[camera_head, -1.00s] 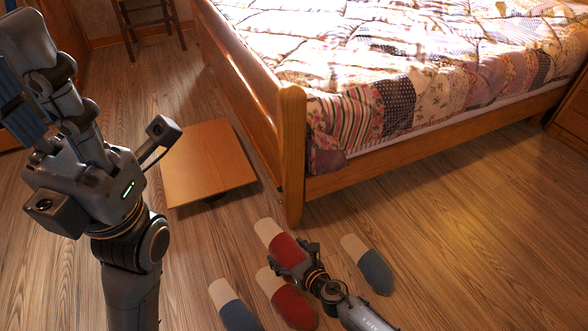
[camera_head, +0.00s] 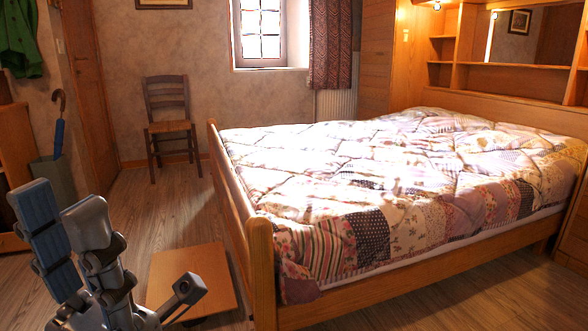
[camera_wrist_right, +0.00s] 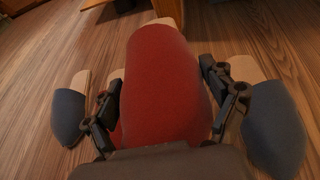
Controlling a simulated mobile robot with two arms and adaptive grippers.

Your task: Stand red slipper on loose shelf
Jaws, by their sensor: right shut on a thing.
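The loose shelf (camera_head: 205,270), a flat wooden board, lies low over the floor beside the bed's foot in the head view. In the right wrist view a red slipper (camera_wrist_right: 165,80) with a beige end sits between the fingers of my right gripper (camera_wrist_right: 167,108), which is shut on it. Whether it is clear of the floor I cannot tell. A second red slipper (camera_wrist_right: 115,138) is mostly hidden behind it. My left gripper (camera_head: 64,208) is raised at the left of the head view, its fingers apart and empty. My right gripper is outside the head view.
Blue slippers lie on the floor to the left (camera_wrist_right: 69,117) and right (camera_wrist_right: 274,128) of the held one. The bed (camera_head: 262,270) stands right of the shelf. A chair (camera_head: 170,128) stands behind, with bare floor between it and the shelf.

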